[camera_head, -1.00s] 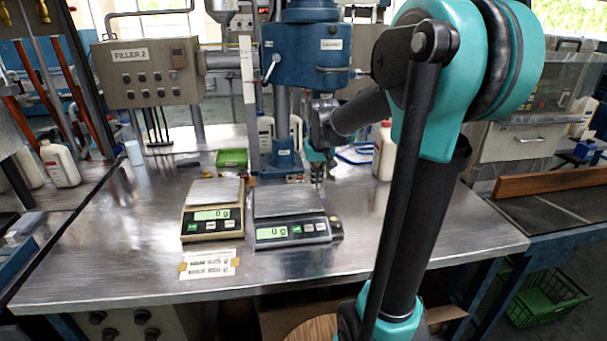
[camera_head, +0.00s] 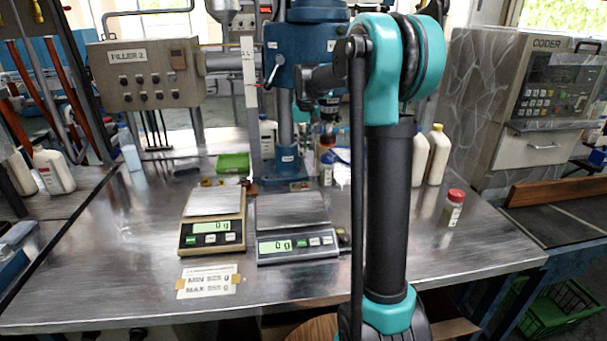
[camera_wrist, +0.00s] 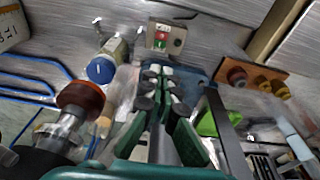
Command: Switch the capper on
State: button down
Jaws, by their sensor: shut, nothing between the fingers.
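The capper (camera_head: 310,45) is a blue machine on a column at the back of the bench, partly covered by my arm in the head view. In the wrist view, a small grey box with red and green buttons (camera_wrist: 165,38) lies just beyond my fingertips. My gripper (camera_wrist: 162,73) is shut and empty, pointing toward that box with a visible gap. Part of the capper's blue base (camera_wrist: 195,75) shows beside the fingers. A metal chuck with an orange-red ring (camera_wrist: 80,98) is close on the left. In the head view my gripper cannot be clearly made out.
White bottles (camera_head: 437,155) and a red-capped jar (camera_head: 452,207) stand right of my arm. In the wrist view, a blue-capped bottle (camera_wrist: 102,68) stands near the button box.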

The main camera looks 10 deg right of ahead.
aim_at(304, 184)
jog(key=f, duration=0.4)
jog(key=w+f, duration=0.1)
jog(key=f, duration=0.4)
jog(key=w+f, duration=0.1)
jog(key=f, duration=0.4)
jog(key=shift+w+f+g, duration=0.4)
jog(key=shift+g, duration=0.3)
jog(key=shift+s, duration=0.8)
